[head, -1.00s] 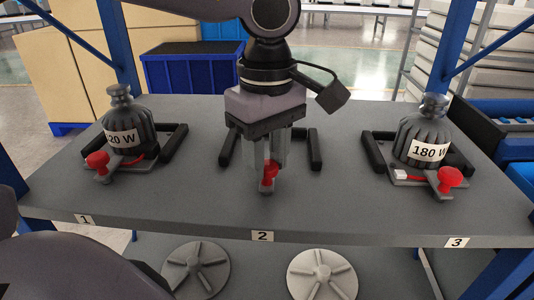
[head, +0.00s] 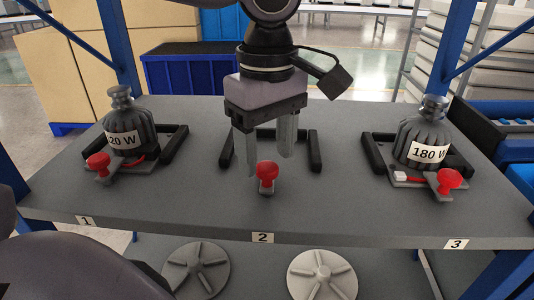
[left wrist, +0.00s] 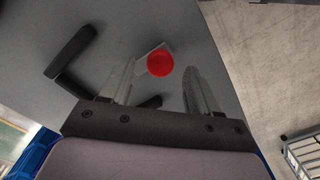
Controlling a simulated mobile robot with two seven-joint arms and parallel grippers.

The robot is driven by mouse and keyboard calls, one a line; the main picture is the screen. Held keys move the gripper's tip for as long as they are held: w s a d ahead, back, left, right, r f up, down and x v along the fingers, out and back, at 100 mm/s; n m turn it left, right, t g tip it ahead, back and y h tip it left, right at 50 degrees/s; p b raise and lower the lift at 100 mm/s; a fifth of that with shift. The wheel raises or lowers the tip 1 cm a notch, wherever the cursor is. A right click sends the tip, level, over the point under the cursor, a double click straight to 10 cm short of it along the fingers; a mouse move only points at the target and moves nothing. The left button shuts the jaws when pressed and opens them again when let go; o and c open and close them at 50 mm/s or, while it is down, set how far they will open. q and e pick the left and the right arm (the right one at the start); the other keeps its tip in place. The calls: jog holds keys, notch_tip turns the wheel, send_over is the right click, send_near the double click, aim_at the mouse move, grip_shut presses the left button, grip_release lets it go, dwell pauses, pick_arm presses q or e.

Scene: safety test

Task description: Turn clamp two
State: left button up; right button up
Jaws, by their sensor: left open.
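Clamp two's red knob (head: 267,170) stands on a small grey base at the middle of the shelf, behind label 2 (head: 262,237). My left gripper (head: 268,164) points down just above and behind the knob, with its clear fingers spread apart and holding nothing. In the left wrist view the red knob (left wrist: 160,63) shows between the two open fingers (left wrist: 159,67), with a grey lever piece beside it. The black U-shaped bracket (head: 315,152) of place two holds no bottle. My right gripper is not in view.
Dark bottles marked 20 W (head: 128,122) and 180 W (head: 421,132) stand in the brackets at places one and three, each with a red knob in front. Blue posts flank the shelf (head: 340,215). Two round discs lie below its front edge.

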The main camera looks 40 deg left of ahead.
aim_at(267, 166)
pick_arm(q)
jog(key=shift+r+p, duration=0.35)
jog(key=shift+r, duration=2.3)
